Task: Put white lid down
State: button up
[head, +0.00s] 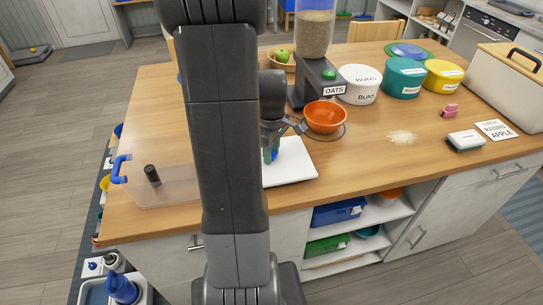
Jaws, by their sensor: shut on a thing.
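The white lid (294,165) is a flat, pale slab, seen just right of my arm near the front edge of the wooden counter. Its left part is hidden behind my arm. A small blue and green part (272,151) shows at its upper left. My gripper (274,141) points down over the lid, shut on it, with its fingertips mostly hidden by my arm. I cannot tell whether the lid rests on the counter or hangs just above it.
A clear box (165,188) with a blue handle and a dark cylinder stands left. An orange bowl (325,117) sits close right of my gripper, below the oats dispenser (314,75). Spilled grains (401,137) lie further right. The front counter between lid and grains is clear.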

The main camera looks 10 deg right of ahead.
jog(key=shift+f, duration=1)
jog(key=shift+f, duration=0.15)
jog(key=o, duration=1)
notch_tip(320, 180, up, 12)
jog(key=shift+r, duration=0.2)
jog(key=shift+f, duration=0.1)
jog(key=shift+w+f, duration=0.1)
jog(key=shift+f, duration=4)
